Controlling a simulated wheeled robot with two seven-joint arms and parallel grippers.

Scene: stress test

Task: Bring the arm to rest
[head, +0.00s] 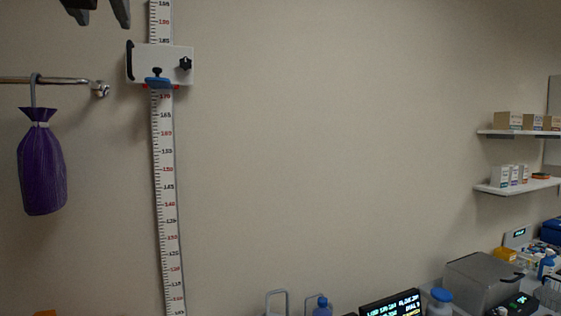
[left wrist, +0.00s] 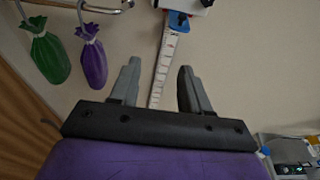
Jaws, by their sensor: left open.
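My left gripper (head: 102,12) shows at the top left edge of the head view, with only its fingertips in the picture. In the left wrist view my left gripper (left wrist: 157,85) has its two grey fingers spread apart with nothing between them. Behind it, apart from the fingers, is the wall with a height scale (head: 166,190). A large purple surface (left wrist: 150,160) fills the bottom of the left wrist view, below the gripper's black bar; I cannot tell what it is. My right gripper is in neither view.
A purple bag (head: 42,165) hangs from a metal rail (head: 45,80) at the left; a green bag (left wrist: 50,57) hangs beside it in the left wrist view. A white slider (head: 160,64) sits on the scale. Shelves (head: 515,187) and a grey box (head: 483,282) stand right. The middle wall is bare.

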